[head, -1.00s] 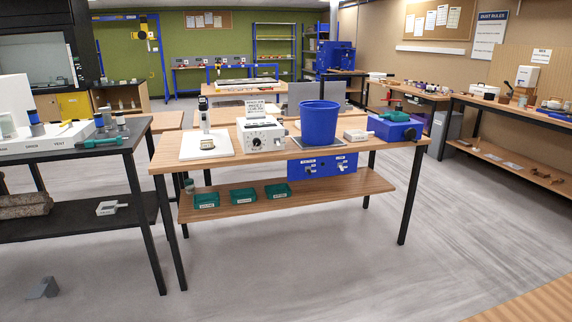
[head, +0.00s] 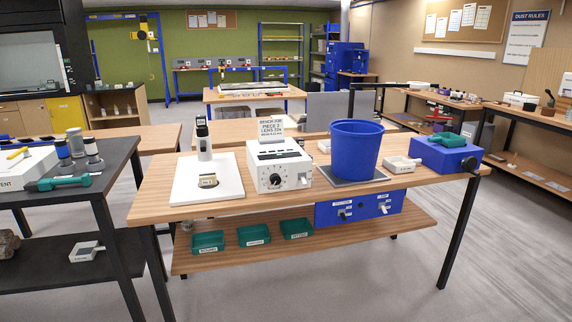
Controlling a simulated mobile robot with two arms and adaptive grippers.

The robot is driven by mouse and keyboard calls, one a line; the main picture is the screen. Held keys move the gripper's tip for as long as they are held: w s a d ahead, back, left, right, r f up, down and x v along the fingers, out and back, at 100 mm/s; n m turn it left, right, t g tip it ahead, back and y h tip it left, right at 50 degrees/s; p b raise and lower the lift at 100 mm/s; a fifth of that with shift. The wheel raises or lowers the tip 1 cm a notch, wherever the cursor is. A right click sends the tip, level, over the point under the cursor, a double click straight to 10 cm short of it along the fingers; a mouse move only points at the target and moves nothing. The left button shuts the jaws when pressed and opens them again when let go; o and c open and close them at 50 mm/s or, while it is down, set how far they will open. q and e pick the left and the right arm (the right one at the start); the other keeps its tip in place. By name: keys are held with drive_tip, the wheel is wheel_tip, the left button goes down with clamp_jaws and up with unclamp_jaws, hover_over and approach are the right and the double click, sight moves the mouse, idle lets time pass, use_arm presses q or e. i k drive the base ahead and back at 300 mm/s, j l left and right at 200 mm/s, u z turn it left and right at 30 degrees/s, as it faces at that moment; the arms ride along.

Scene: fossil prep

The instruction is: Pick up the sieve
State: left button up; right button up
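No thing in view can be told for sure as the sieve. A small white square tray-like piece with a short handle (head: 401,164) lies on the wooden table (head: 170,175), between the blue bucket (head: 356,150) and a blue box (head: 444,155). A similar white square piece with a grey middle and a handle (head: 86,251) lies on the lower shelf of the dark bench at the left. Either may be the sieve; the mesh is too small to tell. Neither of my grippers is in view.
A white box with a dial (head: 279,172), a white board (head: 182,190) with a scope-like stand, and blue drawers (head: 325,213) are at the wooden table. Green trays (head: 253,235) sit on its lower shelf. The dark bench (head: 110,165) stands left. Floor at right is clear.

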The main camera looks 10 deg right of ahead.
sight(397, 164)
drive_tip(key=i+l+z, duration=0.1)
drive_tip(key=i+z, duration=0.75)
drive_tip(key=i+j+z, duration=0.1)
drive_tip(key=i+z, duration=0.3)
drive_tip(key=i+l+z, duration=0.1)
drive_tip(key=i, duration=0.3)
drive_tip(key=i+l+z, duration=0.15)
drive_tip(key=i, duration=0.25)
drive_tip(key=l, duration=0.1)
